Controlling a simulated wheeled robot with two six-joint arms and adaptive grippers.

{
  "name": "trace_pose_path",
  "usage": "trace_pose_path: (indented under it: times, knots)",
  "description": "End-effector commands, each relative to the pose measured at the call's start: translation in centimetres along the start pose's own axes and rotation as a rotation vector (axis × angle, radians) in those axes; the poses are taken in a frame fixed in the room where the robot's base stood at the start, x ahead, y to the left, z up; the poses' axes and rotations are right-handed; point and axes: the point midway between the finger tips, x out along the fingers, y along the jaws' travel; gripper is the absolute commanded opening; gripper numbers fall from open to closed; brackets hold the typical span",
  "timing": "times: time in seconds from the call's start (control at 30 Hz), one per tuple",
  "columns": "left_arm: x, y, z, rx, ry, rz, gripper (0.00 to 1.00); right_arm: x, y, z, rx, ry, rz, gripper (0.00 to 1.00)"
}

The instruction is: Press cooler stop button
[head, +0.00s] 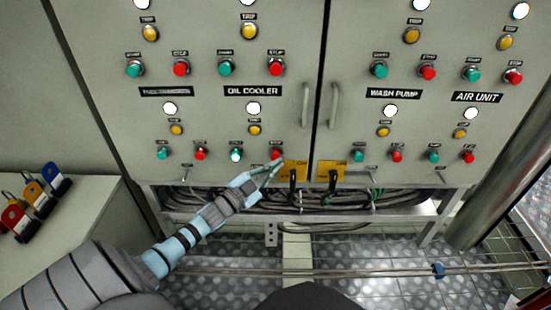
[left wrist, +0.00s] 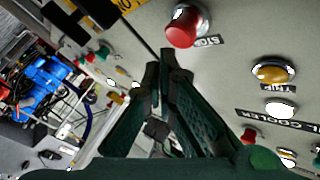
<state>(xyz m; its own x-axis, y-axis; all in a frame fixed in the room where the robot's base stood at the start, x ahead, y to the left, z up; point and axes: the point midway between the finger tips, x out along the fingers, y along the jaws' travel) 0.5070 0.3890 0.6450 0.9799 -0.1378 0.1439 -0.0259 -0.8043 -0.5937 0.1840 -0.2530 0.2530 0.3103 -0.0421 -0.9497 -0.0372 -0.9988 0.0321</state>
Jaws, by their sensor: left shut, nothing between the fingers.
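The OIL COOLER label (head: 252,91) sits on the grey cabinet, above a white lamp, a yellow trip button (head: 255,129), a lit green start button (head: 236,154) and a red stop button (head: 277,155). My left gripper (head: 275,166) is shut and empty, its tips at the lower edge of that red button. In the left wrist view the red button (left wrist: 182,28), beside a STOP label, stands just beyond the fingertips (left wrist: 170,58). I cannot tell whether they touch it. The OIL COOLER label also shows there (left wrist: 275,120). My right gripper is out of view.
Yellow tags (head: 294,170) and black-handled switches sit just right of the red button. Cabinet handles (head: 306,105) stick out above. Cables (head: 340,203) run below the panel. WASH PUMP (head: 395,94) and AIR UNIT buttons are to the right. Padlocks (head: 38,195) lie on the left ledge.

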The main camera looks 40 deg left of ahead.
Motion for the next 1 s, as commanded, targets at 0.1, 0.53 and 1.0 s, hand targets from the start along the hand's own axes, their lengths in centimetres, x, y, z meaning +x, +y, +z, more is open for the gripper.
trace_pose_path:
  times: [0.1, 0.53, 1.0]
  knots:
    - [0.03, -0.01, 0.02, 0.0, 0.0, 0.0, 0.0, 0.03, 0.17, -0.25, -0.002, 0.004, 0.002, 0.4]
    - [0.6, -0.45, 0.4, 0.0, 0.0, 0.0, 0.0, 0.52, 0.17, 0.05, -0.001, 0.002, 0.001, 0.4]
    - [0.85, -0.59, 0.62, 0.001, 0.0, 0.0, 0.0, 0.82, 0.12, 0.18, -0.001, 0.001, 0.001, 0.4]
